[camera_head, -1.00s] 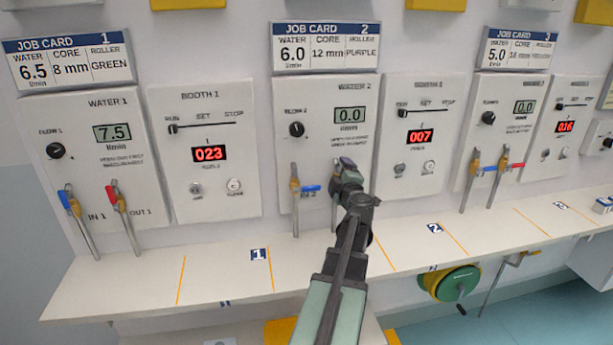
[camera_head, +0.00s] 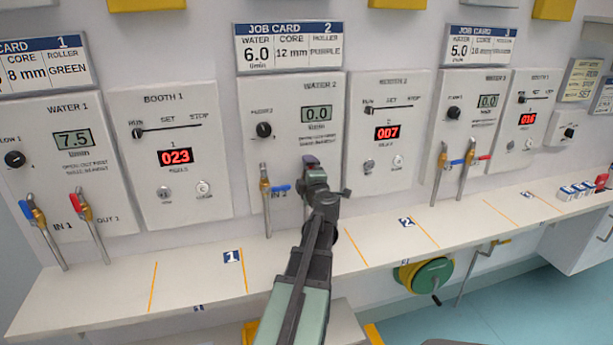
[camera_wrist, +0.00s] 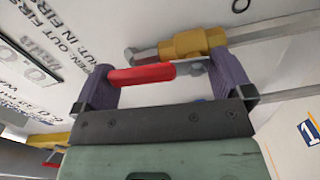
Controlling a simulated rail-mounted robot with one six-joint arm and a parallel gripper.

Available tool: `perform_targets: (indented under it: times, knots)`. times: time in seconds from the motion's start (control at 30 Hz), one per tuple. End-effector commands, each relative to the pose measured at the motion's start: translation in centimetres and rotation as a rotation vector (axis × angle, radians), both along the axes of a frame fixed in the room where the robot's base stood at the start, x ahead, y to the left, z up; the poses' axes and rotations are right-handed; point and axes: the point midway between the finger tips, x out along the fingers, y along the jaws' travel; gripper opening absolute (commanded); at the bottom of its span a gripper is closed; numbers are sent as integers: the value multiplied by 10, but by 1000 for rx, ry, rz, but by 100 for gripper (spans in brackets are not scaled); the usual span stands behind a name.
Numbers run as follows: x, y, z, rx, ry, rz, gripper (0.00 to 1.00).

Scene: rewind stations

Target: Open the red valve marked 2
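In the wrist view, the red valve handle (camera_wrist: 142,75) lies between the two purple fingers of my gripper (camera_wrist: 160,66). The fingers are wide apart, so my gripper is open. The handle's free end is close to or touching the left finger; the right finger is clear of it. The brass valve body (camera_wrist: 193,42) sits beyond, on a grey pipe. In the head view my gripper (camera_head: 314,172) is in front of the WATER 2 panel (camera_head: 286,107) and hides the red valve. The panel's display (camera_head: 316,114) reads 0.0.
A blue-handled valve (camera_head: 280,188) stands just left of my gripper on the same panel. The white shelf (camera_head: 190,275) runs below. The BOOTH 2 panel (camera_head: 378,180) is to the right. A green reel (camera_head: 433,275) hangs under the shelf.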

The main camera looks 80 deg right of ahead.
Motion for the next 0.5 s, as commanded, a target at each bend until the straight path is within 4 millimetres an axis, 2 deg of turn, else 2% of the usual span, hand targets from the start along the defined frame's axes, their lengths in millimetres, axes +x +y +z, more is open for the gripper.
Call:
perform_targets:
  times: [0.27,0.37,0.5]
  knots:
    - [-2,3,0,0,-2,-1,100]
    - [-9,17,0,0,-2,-3,100]
    - [-25,50,0,0,-2,-4,100]
